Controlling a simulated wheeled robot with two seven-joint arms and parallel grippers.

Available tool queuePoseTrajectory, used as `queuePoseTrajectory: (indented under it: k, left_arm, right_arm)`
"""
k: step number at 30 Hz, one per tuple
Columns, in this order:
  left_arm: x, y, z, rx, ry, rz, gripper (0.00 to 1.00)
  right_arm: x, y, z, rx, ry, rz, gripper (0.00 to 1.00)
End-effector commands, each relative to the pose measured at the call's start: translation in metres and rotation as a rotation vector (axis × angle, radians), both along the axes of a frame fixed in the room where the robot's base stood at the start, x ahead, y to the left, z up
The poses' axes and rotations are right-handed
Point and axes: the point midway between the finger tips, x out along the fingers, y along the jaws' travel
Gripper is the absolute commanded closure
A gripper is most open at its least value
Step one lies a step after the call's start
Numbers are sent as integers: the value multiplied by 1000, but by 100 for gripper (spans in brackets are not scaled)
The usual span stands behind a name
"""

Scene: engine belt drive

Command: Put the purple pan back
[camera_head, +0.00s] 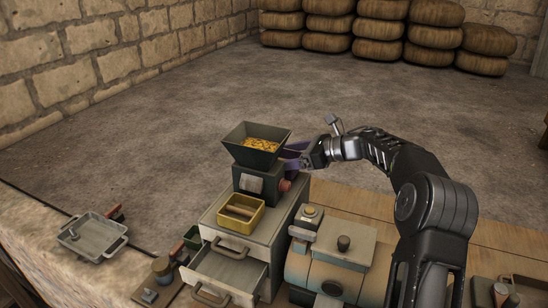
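The purple pan (294,148) shows only in part behind the right side of the dark hopper (250,158), which holds yellow pieces. My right gripper (309,156), on the arm from the right, is at the pan's right side and appears shut on it. The fingertips are small and dark, and the pan's far side and underside are hidden. I cannot tell whether the pan touches the hopper or is held clear of it. My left gripper is not in view.
The hopper stands on a cabinet (265,230) with a yellow box (241,226) on top and an open drawer (222,273) in front. A boiler-like machine (325,265) stands to the right. A grey tray (72,236) lies at left. Bare floor lies behind.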

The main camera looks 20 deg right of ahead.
Motion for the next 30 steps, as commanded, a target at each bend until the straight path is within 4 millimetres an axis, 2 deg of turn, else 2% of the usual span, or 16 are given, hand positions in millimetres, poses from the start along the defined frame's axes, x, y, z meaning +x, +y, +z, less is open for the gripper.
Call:
queuePoseTrajectory:
  k: [13,19,21,22,25,30]
  left_arm:
    - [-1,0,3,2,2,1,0]
    - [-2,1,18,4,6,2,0]
    - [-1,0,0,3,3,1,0]
    - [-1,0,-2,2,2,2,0]
    - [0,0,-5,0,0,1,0]
    - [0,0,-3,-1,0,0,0]
  right_arm:
    - [7,6,1,-1,-1,0,72]
    - [29,27,3,0,0,3,72]
    - [27,23,-22,0,1,-3,72]
    - [27,24,-26,0,2,-2,72]
    - [27,24,-32,-1,-1,-1,72]
    - [27,24,-32,-1,-1,-1,72]
